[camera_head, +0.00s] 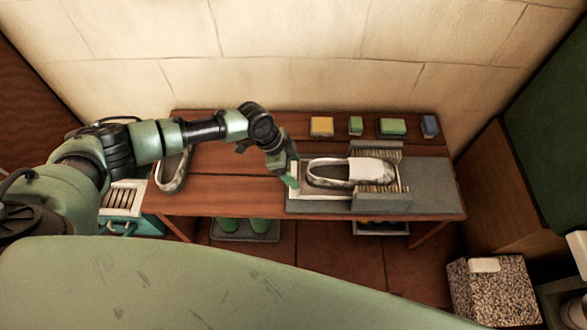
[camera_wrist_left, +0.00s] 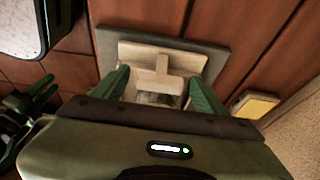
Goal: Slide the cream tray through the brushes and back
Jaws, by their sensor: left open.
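The cream tray (camera_head: 318,194) lies on a grey base plate on the wooden table and holds a pale shoe (camera_head: 325,173). The tray's right part is between two rows of brushes (camera_head: 376,187) with grey backs. The shoe's white part is at the brushes. My left gripper (camera_head: 293,178) is at the tray's left end. In the left wrist view the open gripper (camera_wrist_left: 163,92) has one green finger on each side of the tray's end and its cream handle (camera_wrist_left: 158,78). Contact cannot be told.
A yellow sponge (camera_head: 321,126), a green one (camera_head: 355,125), a green-topped block (camera_head: 393,128) and a blue one (camera_head: 430,126) lie along the table's back. Another shoe (camera_head: 172,170) stands at the left end. The grey plate (camera_head: 430,183) is bare right of the brushes.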

